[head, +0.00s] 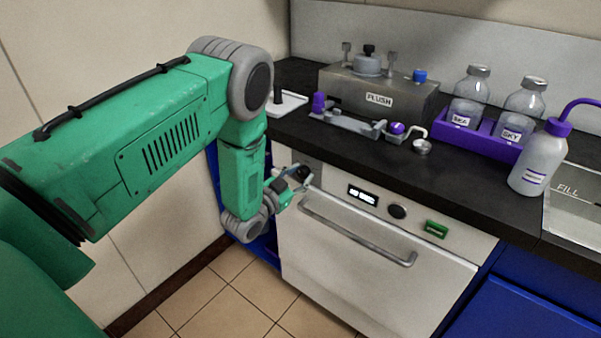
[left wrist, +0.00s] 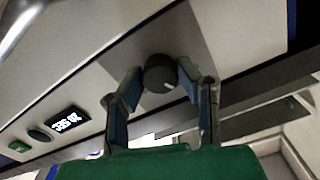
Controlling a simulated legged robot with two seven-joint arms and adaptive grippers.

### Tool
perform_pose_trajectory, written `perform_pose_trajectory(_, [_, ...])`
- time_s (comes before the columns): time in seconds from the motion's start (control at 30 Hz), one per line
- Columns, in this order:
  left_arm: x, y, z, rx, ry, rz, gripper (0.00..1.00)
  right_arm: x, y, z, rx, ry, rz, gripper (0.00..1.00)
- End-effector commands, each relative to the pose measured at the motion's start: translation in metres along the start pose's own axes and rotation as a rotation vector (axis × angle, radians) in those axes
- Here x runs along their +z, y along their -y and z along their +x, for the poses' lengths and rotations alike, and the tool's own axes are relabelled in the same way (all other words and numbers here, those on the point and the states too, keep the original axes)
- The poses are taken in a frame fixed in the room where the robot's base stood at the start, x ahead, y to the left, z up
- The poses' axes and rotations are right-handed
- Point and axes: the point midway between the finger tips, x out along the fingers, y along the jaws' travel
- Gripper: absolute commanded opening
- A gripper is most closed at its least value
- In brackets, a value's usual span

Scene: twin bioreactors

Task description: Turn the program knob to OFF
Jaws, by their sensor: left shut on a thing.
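The program knob (left wrist: 160,74) is dark and round with a short white mark on its face, in the left wrist view. It sits on a grey patch of the white machine's front panel (head: 335,185). My left gripper (head: 297,180) is at the left end of that panel in the head view, mostly covering the knob there. In the left wrist view my left gripper's fingers (left wrist: 160,82) stand on both sides of the knob, shut on it. The white mark points toward the lower right in that view. My right gripper is not in view.
The panel also carries a lit display (head: 362,195), a black round button (head: 397,211) and a green switch (head: 436,229). A bar handle (head: 355,240) runs just below.

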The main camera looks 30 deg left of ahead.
Motion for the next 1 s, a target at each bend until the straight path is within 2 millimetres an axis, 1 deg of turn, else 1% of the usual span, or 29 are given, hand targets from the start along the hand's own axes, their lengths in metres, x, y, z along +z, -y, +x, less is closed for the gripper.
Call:
perform_pose_trajectory(0.2, [0.0005, -0.0002, -0.0001, 0.001, 0.003, -0.202, 0.01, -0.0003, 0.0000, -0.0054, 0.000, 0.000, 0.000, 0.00])
perform_pose_trajectory(0.5, [0.0013, 0.0004, -0.0001, 0.000, 0.003, -0.413, 0.01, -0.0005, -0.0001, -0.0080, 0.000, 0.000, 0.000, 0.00])
perform_pose_trajectory(0.7, [0.0020, 0.0004, -0.0002, 0.000, 0.005, -0.496, 0.01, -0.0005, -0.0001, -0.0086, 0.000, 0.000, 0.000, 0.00])
perform_pose_trajectory(1.0, [0.0025, 0.0001, -0.0004, 0.000, 0.006, -0.542, 0.01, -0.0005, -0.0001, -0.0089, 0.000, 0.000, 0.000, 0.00])
